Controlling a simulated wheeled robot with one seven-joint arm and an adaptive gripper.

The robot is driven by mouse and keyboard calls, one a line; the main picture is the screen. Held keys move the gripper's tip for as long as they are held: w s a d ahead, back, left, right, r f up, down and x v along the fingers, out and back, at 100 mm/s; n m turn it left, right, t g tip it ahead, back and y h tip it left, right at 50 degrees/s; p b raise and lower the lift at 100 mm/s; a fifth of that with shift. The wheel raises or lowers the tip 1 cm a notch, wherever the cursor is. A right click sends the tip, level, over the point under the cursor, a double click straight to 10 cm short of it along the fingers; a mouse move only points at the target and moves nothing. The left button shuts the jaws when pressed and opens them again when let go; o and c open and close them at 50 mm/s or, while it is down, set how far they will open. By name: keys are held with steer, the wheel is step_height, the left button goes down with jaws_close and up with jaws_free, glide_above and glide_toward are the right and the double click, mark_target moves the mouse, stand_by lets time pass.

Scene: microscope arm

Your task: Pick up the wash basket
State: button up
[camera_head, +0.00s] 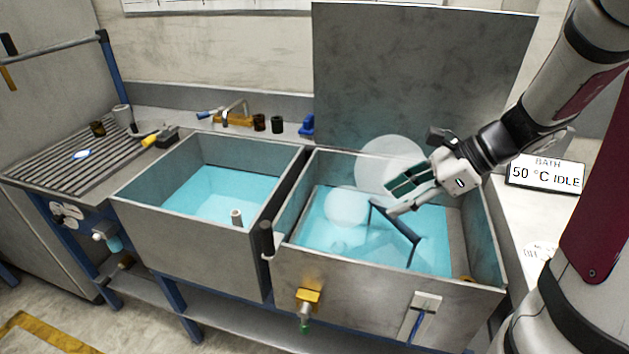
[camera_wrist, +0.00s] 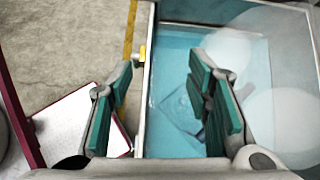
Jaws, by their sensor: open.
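The wash basket shows in the head view as a dark blue handle frame (camera_head: 402,229) standing out of the blue water in the right-hand bath (camera_head: 390,285). The rest of the basket is under water or hidden. In the wrist view a faint square shape (camera_wrist: 178,112) lies under the water, perhaps the basket. My gripper (camera_head: 402,192) is above the right bath, by the upper end of the handle. Its green-padded fingers are apart in the wrist view (camera_wrist: 165,108), with nothing between them. I cannot tell whether a finger touches the handle.
A raised grey lid (camera_head: 420,75) stands behind the right bath. Pale round steam puffs (camera_head: 390,163) partly veil the water. A second water-filled basin (camera_head: 215,190) is on the left, with a ribbed drainboard (camera_head: 65,155) beyond it. A sign (camera_head: 545,173) reads "BATH 50 °C IDLE".

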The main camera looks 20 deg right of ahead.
steer(key=w+d+f+m+t+h+b, duration=0.1)
steer(key=w+d+f+m+t+b, duration=0.15)
steer(key=d+f+m, duration=0.5)
steer(key=w+d+f+m+t+b, duration=0.1)
steer(key=d+f+m+t, duration=0.2)
steer(key=d+f+m, duration=0.5)
steer(key=shift+n, duration=0.95)
steer(key=x, duration=1.3)
steer(key=shift+w+d+r+b, duration=0.1)
steer(key=shift+w+d+b, duration=0.25)
steer(key=shift+w+b, duration=0.05)
jaws_close()
